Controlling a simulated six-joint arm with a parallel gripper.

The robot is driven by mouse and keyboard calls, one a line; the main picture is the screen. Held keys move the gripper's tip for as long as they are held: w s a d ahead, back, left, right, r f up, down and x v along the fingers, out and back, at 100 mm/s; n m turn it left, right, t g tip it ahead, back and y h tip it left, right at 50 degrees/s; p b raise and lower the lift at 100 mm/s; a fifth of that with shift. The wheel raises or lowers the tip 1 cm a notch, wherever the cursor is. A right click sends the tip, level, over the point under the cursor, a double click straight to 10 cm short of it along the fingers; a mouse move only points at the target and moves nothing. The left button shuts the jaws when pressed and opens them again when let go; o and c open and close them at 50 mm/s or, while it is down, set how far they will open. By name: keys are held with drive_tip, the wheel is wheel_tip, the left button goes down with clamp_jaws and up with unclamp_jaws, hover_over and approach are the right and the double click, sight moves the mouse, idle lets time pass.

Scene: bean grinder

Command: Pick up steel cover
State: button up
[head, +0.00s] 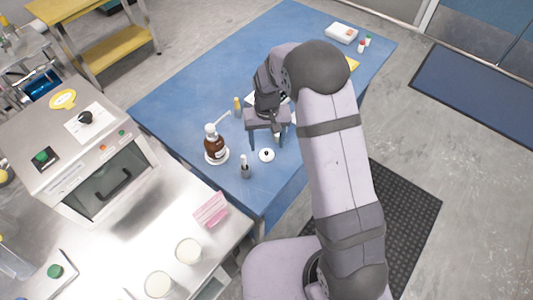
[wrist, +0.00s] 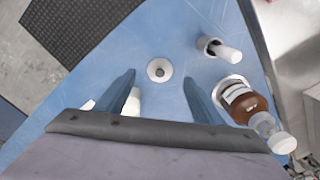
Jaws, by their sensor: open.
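My gripper (head: 266,143) is open and empty above the table, fingers pointing down, just behind the cover in the head view. In the wrist view the gripper (wrist: 159,76) shows its two fingers spread wide. The fingers look apart from the cover; their exact height above it is hard to tell.
A brown bottle (head: 214,146) stands left of the cover, and a small grey holder with a white top (head: 245,170) stands front-left. A white item (wrist: 133,101) lies partly hidden near the left finger.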

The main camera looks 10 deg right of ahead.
sight(267, 152)
drive_tip(key=shift+w+f+p, duration=0.15)
drive_tip(key=shift+f+p, duration=0.6)
drive_tip(key=shift+f, duration=0.55)
drive_tip(key=shift+w+f+p, duration=0.1)
drive_tip(key=shift+f+p, duration=0.6)
drive_tip(key=shift+f, duration=0.6)
drive_tip(key=c, duration=1.1)
